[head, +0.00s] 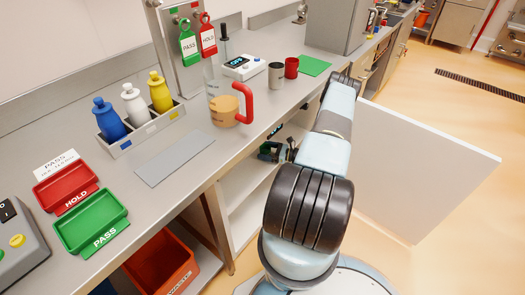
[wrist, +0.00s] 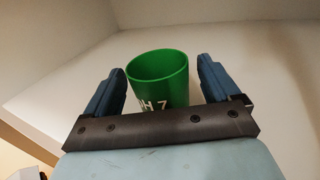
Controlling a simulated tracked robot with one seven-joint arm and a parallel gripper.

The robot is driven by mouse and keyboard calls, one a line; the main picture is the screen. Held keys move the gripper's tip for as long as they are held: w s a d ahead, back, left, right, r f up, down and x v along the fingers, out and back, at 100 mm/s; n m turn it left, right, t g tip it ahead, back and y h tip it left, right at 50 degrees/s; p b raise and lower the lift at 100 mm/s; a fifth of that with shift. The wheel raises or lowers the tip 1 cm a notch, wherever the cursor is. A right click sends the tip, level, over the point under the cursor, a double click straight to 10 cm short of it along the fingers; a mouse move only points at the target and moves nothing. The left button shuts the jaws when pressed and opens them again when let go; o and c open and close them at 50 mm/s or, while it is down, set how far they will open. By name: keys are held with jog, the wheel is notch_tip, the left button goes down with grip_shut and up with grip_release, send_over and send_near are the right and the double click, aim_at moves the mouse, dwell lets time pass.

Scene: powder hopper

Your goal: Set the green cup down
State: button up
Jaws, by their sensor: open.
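The green cup (wrist: 168,88) is upright in the wrist view, with white lettering low on its side. My gripper (wrist: 161,68) is open, one blue finger on each side of the cup. A gap shows between the cup and each finger. The cup appears to stand on a pale surface inside a white-walled space; its base is hidden behind the gripper's dark bar. In the head view, a small dark and green cluster (head: 272,151) shows in the open cabinet under the counter, partly behind my arm; I cannot tell its parts apart.
An open white cabinet door (head: 425,160) stands to the right of my arm. On the counter are a green mat (head: 314,65), a red mug (head: 291,67), a grey cup (head: 275,75) and a red-handled jug (head: 224,105). An orange bin (head: 162,265) is below.

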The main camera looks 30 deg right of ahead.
jog(key=v, duration=1)
jog(key=shift+s, duration=0.15)
